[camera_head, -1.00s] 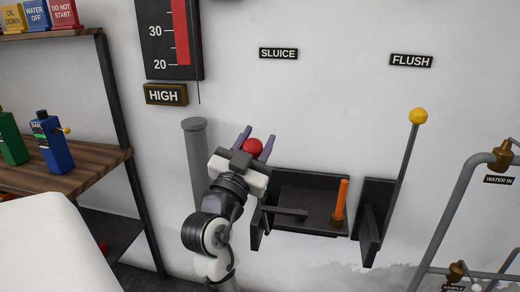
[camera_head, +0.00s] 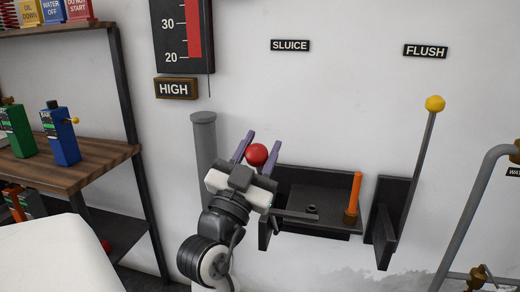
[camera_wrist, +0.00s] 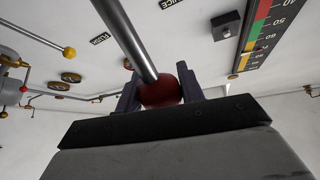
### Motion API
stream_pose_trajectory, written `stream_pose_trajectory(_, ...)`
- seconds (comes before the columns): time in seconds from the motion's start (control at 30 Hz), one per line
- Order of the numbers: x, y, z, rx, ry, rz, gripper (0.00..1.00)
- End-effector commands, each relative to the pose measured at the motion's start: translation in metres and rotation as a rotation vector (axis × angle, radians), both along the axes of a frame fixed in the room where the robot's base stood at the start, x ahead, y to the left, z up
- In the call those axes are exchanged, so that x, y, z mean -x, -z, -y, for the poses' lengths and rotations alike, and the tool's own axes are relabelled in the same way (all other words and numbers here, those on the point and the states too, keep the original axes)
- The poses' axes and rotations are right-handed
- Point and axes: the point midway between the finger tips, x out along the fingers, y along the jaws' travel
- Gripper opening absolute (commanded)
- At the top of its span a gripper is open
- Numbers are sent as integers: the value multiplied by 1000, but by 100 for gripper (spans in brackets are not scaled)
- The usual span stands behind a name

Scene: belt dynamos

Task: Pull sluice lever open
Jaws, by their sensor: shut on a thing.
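The sluice lever's red ball knob (camera_head: 257,154) sits between the two purple-grey fingers of my gripper (camera_head: 255,152), below the SLUICE sign (camera_head: 290,45). My gripper is shut on it. In the wrist view the red knob (camera_wrist: 160,91) is between the fingertips, and the lever's metal rod (camera_wrist: 124,36) runs up and left from it. In the head view my gripper and arm hide the rod.
The FLUSH lever with a yellow knob (camera_head: 435,103) stands at the right under its sign (camera_head: 425,51). A dark trough (camera_head: 320,193) with an orange upright handle (camera_head: 355,192) lies between the levers. A grey post (camera_head: 203,150) and a wooden shelf (camera_head: 75,165) are at the left.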

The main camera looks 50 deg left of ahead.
Motion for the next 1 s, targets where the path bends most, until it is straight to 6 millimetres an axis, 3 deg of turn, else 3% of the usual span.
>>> stream_pose_trajectory(0.07, 1, 2, 2, -1, 2, -2, 0)
stream_pose_trajectory(0.1, 1, 2, 2, -1, 2, -2, 40)
stream_pose_trajectory(0.23, 1, 2, 1, -1, 1, -2, 57)
stream_pose_trajectory(0.73, 0, -3, 1, -2, 0, 0, 59)
stream_pose_trajectory(0.87, 0, -19, 1, -4, 1, 1, 59)
stream_pose_trajectory(1.0, 1, -47, 1, -6, 1, 2, 59)
